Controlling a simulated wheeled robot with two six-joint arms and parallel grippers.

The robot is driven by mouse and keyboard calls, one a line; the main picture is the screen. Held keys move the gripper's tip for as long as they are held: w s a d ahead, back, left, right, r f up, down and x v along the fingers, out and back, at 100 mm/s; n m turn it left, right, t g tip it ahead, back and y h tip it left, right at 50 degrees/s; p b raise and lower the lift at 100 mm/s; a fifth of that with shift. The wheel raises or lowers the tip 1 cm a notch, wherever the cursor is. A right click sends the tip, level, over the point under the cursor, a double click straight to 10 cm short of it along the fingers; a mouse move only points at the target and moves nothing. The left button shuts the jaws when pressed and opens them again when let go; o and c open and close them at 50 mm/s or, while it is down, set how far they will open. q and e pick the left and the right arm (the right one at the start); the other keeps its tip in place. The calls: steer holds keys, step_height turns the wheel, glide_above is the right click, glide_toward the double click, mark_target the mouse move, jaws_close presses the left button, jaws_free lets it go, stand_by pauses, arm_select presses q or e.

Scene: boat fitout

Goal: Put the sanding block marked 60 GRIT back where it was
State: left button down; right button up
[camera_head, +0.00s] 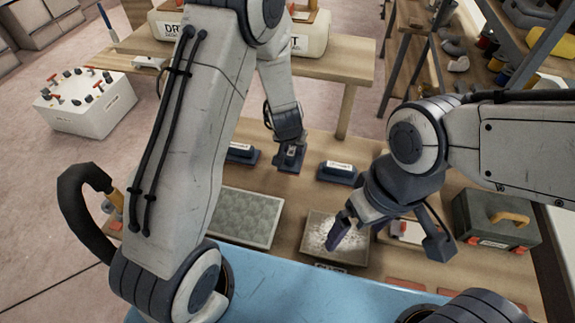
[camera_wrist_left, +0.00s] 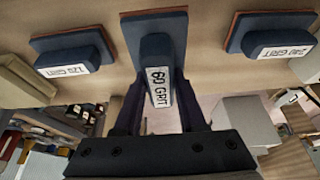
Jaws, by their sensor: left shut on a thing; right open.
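The sanding block marked 60 GRIT (camera_wrist_left: 158,88) is dark blue with a white label and shows close up in the left wrist view. My left gripper (camera_wrist_left: 155,105) is shut on its raised grip. In the head view the held block (camera_head: 289,159) is at the wooden bench, in the row between two similar blocks. I cannot tell whether its base touches the bench. The block marked 120 GRIT (camera_wrist_left: 70,65) and the block marked 240 GRIT (camera_wrist_left: 285,48) lie on either side. My right gripper (camera_head: 390,236) is open above the bench at the right.
A tray with white, speckled contents (camera_head: 318,255) and a grey-green panel (camera_head: 245,217) lie on the near bench. A dark case with a tan handle (camera_head: 490,220) stands at the right. Shelving (camera_head: 480,60) rises behind it. Bare wood surrounds the row of blocks.

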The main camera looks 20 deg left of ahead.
arm_select(q)
steer(key=shift+w+a+f+b, duration=0.3)
steer(key=shift+a+f+b, duration=0.25)
steer(key=shift+a, duration=0.35)
step_height(320, 180, down, 4)
steer(key=b, duration=0.3)
steer(key=shift+r, duration=0.1)
arm_select(e)
step_height(320, 180, down, 5)
steer(key=shift+r, duration=0.1)
arm_select(q)
steer(key=c, duration=0.9)
jaws_free()
steer(key=shift+f, duration=0.2)
steer(key=o, duration=0.4)
arm_select(e)
steer(key=shift+f, duration=0.2)
arm_select(q)
steer(key=shift+r, duration=0.1)
